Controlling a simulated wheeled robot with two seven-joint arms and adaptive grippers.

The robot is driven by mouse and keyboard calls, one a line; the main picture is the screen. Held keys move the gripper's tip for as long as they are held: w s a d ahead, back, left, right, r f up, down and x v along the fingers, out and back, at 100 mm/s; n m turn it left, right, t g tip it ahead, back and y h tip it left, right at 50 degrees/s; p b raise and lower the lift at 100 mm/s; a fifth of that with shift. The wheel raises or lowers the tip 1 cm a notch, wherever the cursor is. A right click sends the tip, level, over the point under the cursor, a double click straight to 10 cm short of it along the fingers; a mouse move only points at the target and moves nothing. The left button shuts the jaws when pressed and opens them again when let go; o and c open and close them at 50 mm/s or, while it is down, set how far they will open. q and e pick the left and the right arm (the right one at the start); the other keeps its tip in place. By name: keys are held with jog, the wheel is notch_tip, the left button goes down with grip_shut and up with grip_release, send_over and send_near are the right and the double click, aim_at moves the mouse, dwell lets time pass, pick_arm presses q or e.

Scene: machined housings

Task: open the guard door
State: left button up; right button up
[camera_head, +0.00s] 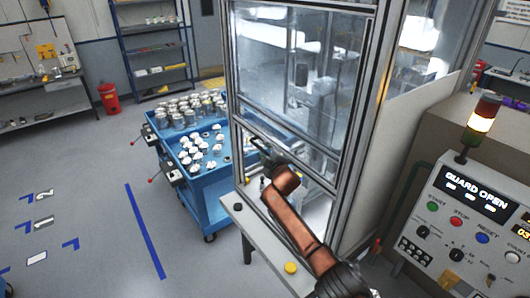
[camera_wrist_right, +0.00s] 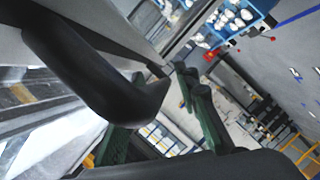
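The guard door is a glazed, metal-framed panel (camera_head: 290,70) on the tall machine enclosure in the head view. The control panel's display (camera_head: 474,196) reads GUARD OPEN, but I cannot tell how far the door stands open. My right arm reaches up from the lower right, with its gripper (camera_head: 263,148) in front of the enclosure's lower frame. In the right wrist view the dark fingers with green pads (camera_wrist_right: 163,132) stand apart, with background showing between them. A dark bar-like piece (camera_wrist_right: 183,82) is close by; contact is unclear. My left gripper is out of view.
A blue cart (camera_head: 207,185) with several metal parts stands left of the enclosure. A narrow light ledge (camera_head: 240,212) lies under my right arm, with a yellow button (camera_head: 290,268) on it. The control panel with a lit signal tower (camera_head: 480,125) stands at right.

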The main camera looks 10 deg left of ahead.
jog(key=shift+s+d, duration=0.25)
jog(key=shift+s, duration=0.3)
jog(key=v, duration=1)
jog(key=shift+s+d+r, duration=0.2)
jog(key=shift+s+r, duration=0.05)
jog(key=shift+s, duration=0.1)
